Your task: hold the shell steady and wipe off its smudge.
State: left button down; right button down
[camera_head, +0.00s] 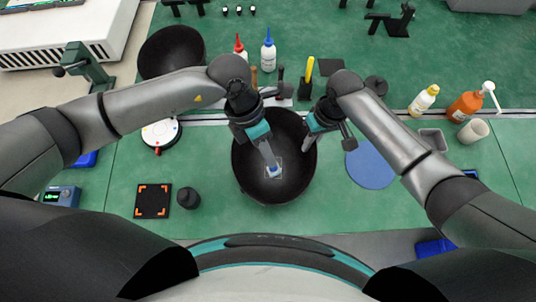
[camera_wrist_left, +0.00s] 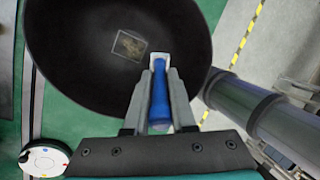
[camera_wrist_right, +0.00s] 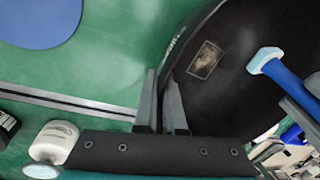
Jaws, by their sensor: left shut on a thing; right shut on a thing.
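The shell is a wide black bowl (camera_head: 246,178) on the green bench in front of me. Its smudge (camera_wrist_left: 129,46) is a brownish patch inside a thin rectangular outline on the inner wall; it also shows in the right wrist view (camera_wrist_right: 205,60). My left gripper (camera_head: 270,157) is over the bowl's inside, shut on a blue-handled wiping tool (camera_wrist_left: 159,92) with a white head. In the left wrist view the head lies beside the outline, apart from the smudge. My right gripper (camera_wrist_right: 161,98) is shut on the bowl's rim, at its right side in the head view.
A second black bowl (camera_head: 172,52) stands at the back left. A round white device (camera_head: 160,134), a dark pad with orange corners (camera_head: 153,201) and a black cylinder (camera_head: 188,198) lie left. A blue disc (camera_head: 371,166) is right. Bottles (camera_head: 268,54) stand behind.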

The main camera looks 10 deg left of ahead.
pick_arm(q)
jog(key=shift+f, duration=3.4)
jog(key=shift+w+f, duration=0.45)
jog(key=shift+f, duration=0.1)
jog(key=shift+w+a, duration=0.2)
jog(key=shift+w, duration=3.55)
jog(key=shift+s+d, duration=0.15)
jog(key=shift+s, duration=1.95)
jog(key=shift+s+d, duration=0.1)
jog(key=shift+s, duration=2)
jog(key=shift+a, duration=0.35)
jog(key=shift+w+a, duration=0.2)
jog(key=shift+w, duration=4.05)
jog(key=shift+s+d, duration=0.15)
jog(key=shift+s, duration=2.05)
jog(key=shift+s+d, duration=0.15)
jog(key=shift+s, duration=2)
jog(key=shift+r, duration=3.95)
